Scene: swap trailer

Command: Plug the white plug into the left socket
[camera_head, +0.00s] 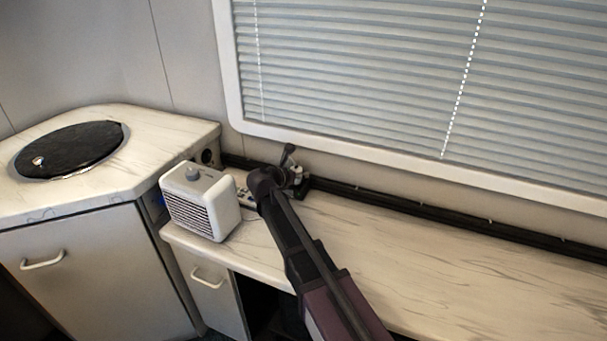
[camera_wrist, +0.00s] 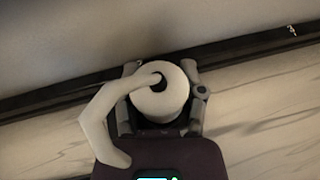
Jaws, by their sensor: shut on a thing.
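The white plug (camera_wrist: 172,98) is round and fills the space between the two fingers of my gripper (camera_wrist: 162,84) in the wrist view. A thick white cord (camera_wrist: 98,118) curves from the plug out to the left. My gripper, small in the head view (camera_head: 294,176), is shut on the plug near the back wall, just above or at the counter's back edge. A round dark socket-like fitting (camera_head: 207,156) shows on the side of the left cabinet. I cannot tell which socket is the left one. The plug's front is hidden in the wrist view.
A white heater-like box (camera_head: 201,204) stands on the counter (camera_head: 430,265), left of my arm. A small white strip (camera_head: 245,196) lies behind it, partly hidden. A dark rail (camera_head: 440,211) runs along the wall under the window blind (camera_head: 400,75). The counter's right side is clear.

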